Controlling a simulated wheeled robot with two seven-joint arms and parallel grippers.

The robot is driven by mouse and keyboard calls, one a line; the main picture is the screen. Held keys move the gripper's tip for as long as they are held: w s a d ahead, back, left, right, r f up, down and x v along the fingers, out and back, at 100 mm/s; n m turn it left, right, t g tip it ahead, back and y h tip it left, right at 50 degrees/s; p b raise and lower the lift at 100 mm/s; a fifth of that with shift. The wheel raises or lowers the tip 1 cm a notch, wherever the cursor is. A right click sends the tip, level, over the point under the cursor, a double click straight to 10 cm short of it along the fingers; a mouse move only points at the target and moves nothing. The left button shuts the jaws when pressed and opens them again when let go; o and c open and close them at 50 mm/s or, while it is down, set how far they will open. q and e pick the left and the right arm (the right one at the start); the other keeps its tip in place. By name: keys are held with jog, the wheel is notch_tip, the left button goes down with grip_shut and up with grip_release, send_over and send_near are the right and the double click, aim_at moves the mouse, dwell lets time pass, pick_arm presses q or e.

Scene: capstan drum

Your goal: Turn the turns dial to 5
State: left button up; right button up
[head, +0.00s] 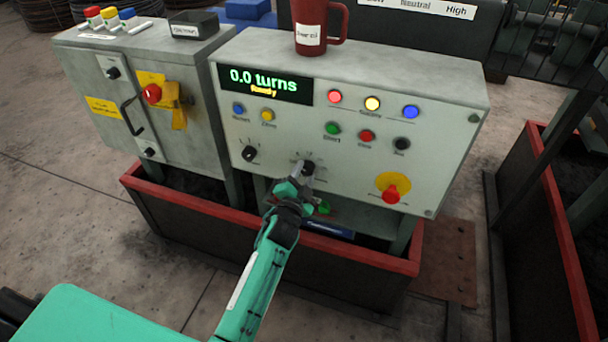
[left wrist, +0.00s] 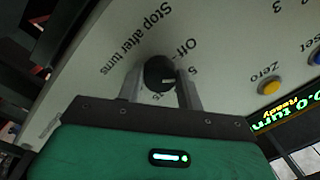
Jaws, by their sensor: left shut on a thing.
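The turns dial is a small black knob (head: 308,167) at the lower middle of the grey control panel. In the left wrist view the dial (left wrist: 159,73) sits beside the printed words "Off" and "5" and the label "Stop after turns". My left gripper (head: 301,175) is shut on the dial. Its two grey fingers (left wrist: 160,90) stand on either side of the knob. I cannot tell clearly where the dial's pointer is. The display (head: 264,83) reads "0.0 turns" and "Ready". My right gripper is not in view.
Another black knob (head: 249,154) is left of the dial. Coloured buttons fill the panel above, and a red mushroom button (head: 390,193) on yellow is at lower right. A red mug (head: 309,22) stands on top. A grey cabinet (head: 135,100) stands at the left.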

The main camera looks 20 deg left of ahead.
pick_arm(q)
jog(key=shift+m, duration=0.4)
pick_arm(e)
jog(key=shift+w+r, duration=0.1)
pick_arm(q)
jog(key=o, duration=1)
jog(key=s, duration=0.9)
jog(key=s+b, duration=0.1)
jog(key=s, duration=0.3)
jog(key=shift+s+f, duration=0.25)
jog(key=shift+s, duration=0.15)
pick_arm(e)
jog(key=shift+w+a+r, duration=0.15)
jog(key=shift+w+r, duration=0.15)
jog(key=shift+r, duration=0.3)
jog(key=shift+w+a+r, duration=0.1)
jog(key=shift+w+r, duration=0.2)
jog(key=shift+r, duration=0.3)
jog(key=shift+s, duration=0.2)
